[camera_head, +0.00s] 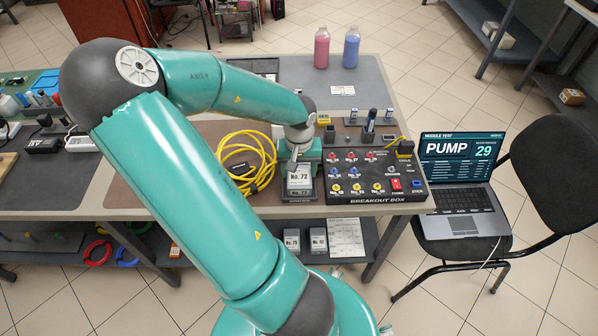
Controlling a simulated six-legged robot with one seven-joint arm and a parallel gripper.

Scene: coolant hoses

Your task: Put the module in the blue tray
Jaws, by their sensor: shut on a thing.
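The module (300,181) is a small dark block with a white label reading "No. 72". It is at the front of the work table, left of the breakout box. My gripper (297,158) is at the top of the module and shut on it. A blue tray (46,80) shows at the far left, on the left table, partly cut off by my arm.
The breakout box (375,172) with coloured sockets stands close right of the module. Pink (321,48) and blue (351,47) bottles stand at the back. A laptop (461,175) reading "PUMP 29" sits on a chair.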

